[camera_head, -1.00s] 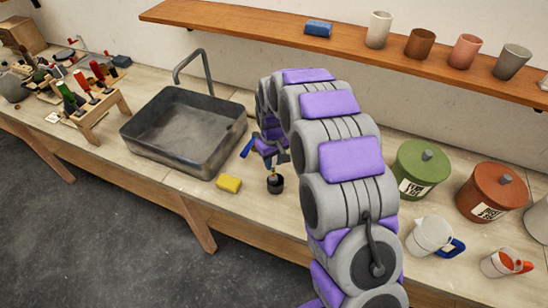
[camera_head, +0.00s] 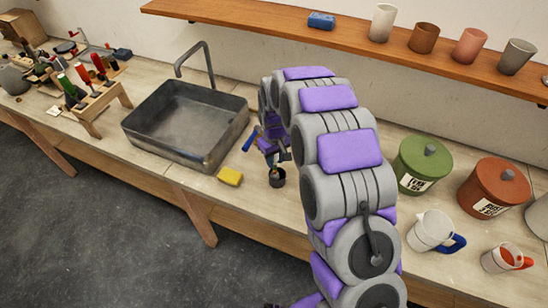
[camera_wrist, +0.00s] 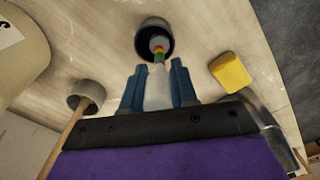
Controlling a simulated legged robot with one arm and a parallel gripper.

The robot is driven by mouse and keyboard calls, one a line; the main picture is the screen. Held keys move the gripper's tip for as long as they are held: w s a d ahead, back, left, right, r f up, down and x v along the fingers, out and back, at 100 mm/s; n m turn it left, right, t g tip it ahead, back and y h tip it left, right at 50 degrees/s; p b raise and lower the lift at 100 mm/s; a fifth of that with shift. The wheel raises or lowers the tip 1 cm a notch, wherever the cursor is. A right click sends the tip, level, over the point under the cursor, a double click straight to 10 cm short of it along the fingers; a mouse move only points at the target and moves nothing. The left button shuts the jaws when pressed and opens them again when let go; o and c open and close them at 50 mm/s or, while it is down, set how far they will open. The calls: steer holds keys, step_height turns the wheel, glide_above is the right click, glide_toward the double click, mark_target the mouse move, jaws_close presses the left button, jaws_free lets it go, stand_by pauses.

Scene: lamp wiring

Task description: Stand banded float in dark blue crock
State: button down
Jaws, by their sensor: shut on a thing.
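The dark crock (camera_head: 278,182) stands upright on the bench, right of the yellow sponge. In the wrist view the crock (camera_wrist: 143,44) is just ahead of the fingertips, with its open mouth facing me. My gripper (camera_wrist: 157,80) has its blue fingers shut on the banded float (camera_wrist: 158,56), a pale body with coloured bands and a grey tip. The float's far end overlaps the crock's mouth in the wrist view; how deep it sits is unclear. In the head view my gripper (camera_head: 278,160) is right above the crock, and the arm partly hides it.
A yellow sponge (camera_head: 230,176) lies left of the crock, in front of the sink (camera_head: 190,115). Green (camera_head: 422,160) and rust-red (camera_head: 490,185) canisters and jugs stand right. A shelf (camera_head: 350,35) runs above.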

steer(key=shift+f, duration=0.6)
steer(key=c, duration=0.8)
jaws_free()
step_height(320, 180, up, 17)
steer(key=p, duration=0.1)
steer(key=shift+r, duration=0.2)
steer(key=s+d+r+m+b, duration=0.1)
steer(key=s+d+r+m, duration=0.1)
steer(key=s+d, duration=0.55)
steer(key=s+d+r+m+b, duration=0.1)
steer(key=s+d+r, duration=0.25)
steer(key=s, duration=0.75)
steer(key=s+d+f+m+g+b, duration=0.1)
steer(key=s+d+f+m, duration=0.1)
steer(key=s, duration=0.8)
steer(key=s+d+f+m+b, duration=0.1)
steer(key=s+d+f+m, duration=0.1)
steer(key=s, duration=0.9)
steer(key=shift+s+d+f+g, duration=0.15)
steer(key=shift+d+f+g, duration=0.3)
steer(key=shift+d, duration=0.65)
